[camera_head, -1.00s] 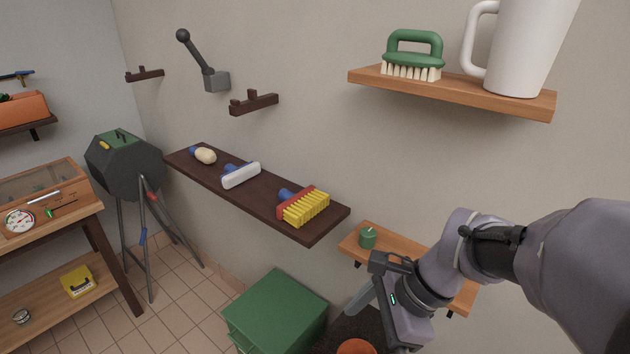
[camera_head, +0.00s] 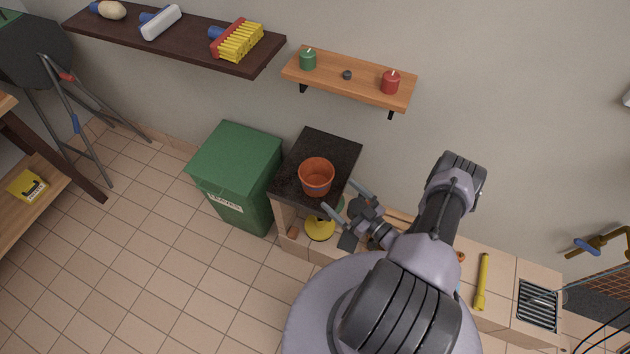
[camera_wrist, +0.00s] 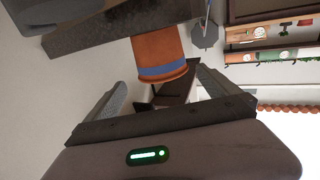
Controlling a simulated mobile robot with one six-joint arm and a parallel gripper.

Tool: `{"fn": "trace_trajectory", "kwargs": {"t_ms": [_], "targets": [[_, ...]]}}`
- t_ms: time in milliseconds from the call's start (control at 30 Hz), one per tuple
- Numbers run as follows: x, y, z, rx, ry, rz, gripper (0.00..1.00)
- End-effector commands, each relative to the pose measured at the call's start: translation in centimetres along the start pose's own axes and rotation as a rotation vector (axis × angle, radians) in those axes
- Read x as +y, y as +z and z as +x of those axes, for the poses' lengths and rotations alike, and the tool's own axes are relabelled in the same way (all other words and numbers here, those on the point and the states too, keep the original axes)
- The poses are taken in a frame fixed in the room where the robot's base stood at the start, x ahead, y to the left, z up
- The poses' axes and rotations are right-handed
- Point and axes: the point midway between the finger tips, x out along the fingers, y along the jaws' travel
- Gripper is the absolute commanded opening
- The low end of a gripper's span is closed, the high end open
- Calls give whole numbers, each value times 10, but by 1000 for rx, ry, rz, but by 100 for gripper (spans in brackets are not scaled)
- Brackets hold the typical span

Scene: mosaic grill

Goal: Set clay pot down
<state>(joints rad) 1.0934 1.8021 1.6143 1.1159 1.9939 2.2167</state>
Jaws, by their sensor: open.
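The clay pot (camera_head: 317,176) is orange with a blue band and stands upright on the dark stand top (camera_head: 343,149) in the head view. My gripper (camera_head: 340,199) is open and empty, just to the lower right of the pot. I see no contact between the fingers and the pot.
A green bin (camera_head: 236,170) stands left of the stand. Above it, a wooden shelf (camera_head: 335,83) holds a green candle (camera_head: 308,60) and a red candle (camera_head: 390,82). A yellow round object (camera_head: 320,229) lies below the stand top. Floor tiles at left are clear.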

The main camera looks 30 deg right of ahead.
Motion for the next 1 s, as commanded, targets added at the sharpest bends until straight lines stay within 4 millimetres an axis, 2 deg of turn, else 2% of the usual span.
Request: {"fn": "trace_trajectory", "kwargs": {"t_ms": [33,100,333,500,600,800,833,1000], "targets": [[-2,2,16,-1,-9,-2,100],[-3,2,33,0,-8,-2,100],[-2,1,66,-1,-6,-4,100],[-2,2,102,0,-7,-4,100],[-2,1,114,-1,-6,-3,100],[-2,0,116,-1,-3,-2,100],[-2,0,116,-1,-3,-2,98],[-2,0,115,-1,-4,-2,65]]}}
